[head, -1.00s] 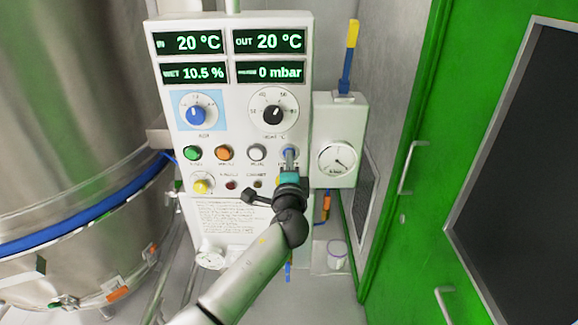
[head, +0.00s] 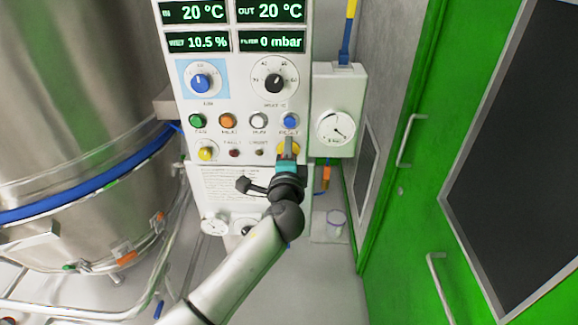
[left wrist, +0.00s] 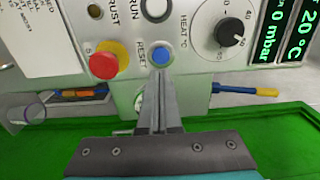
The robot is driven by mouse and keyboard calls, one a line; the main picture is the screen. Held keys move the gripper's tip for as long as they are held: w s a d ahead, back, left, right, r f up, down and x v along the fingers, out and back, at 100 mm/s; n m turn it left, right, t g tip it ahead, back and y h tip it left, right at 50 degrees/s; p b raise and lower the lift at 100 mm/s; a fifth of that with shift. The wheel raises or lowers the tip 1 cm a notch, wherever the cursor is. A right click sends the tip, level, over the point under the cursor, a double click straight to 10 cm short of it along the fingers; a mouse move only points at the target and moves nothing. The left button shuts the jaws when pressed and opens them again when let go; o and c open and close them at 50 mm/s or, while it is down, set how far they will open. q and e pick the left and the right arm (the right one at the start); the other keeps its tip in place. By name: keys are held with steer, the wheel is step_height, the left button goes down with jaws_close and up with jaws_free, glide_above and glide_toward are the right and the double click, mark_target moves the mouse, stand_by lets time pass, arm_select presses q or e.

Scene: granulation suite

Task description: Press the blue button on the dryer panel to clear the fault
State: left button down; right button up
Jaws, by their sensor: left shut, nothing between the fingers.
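The dryer panel (head: 215,105) is a white cabinet face with displays, knobs and buttons. The blue button (head: 290,121), labelled RESET, is at the right end of the button row and fully visible. It also shows in the left wrist view (left wrist: 162,53), just beyond the fingertips. My left gripper (head: 288,141) is shut and empty. Its tips are just below the blue button in the head view; I see no clear contact, and the exact gap is hard to tell. The small fault lamp (head: 234,153) looks dark red. My right gripper is not in view.
A red mushroom button (left wrist: 108,61) on a yellow base sits beside the fingers. Green (head: 197,121), orange (head: 227,121) and white (head: 259,121) buttons line the row. A gauge box (head: 334,90) stands right of the panel, a steel vessel (head: 80,100) left, a green door (head: 425,190) far right.

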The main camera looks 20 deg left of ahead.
arm_select(q)
steer(key=v, duration=0.6)
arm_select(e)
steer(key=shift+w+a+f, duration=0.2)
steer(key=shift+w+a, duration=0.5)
arm_select(q)
steer(key=shift+s+d+r, duration=0.1)
steer(key=shift+s, duration=0.05)
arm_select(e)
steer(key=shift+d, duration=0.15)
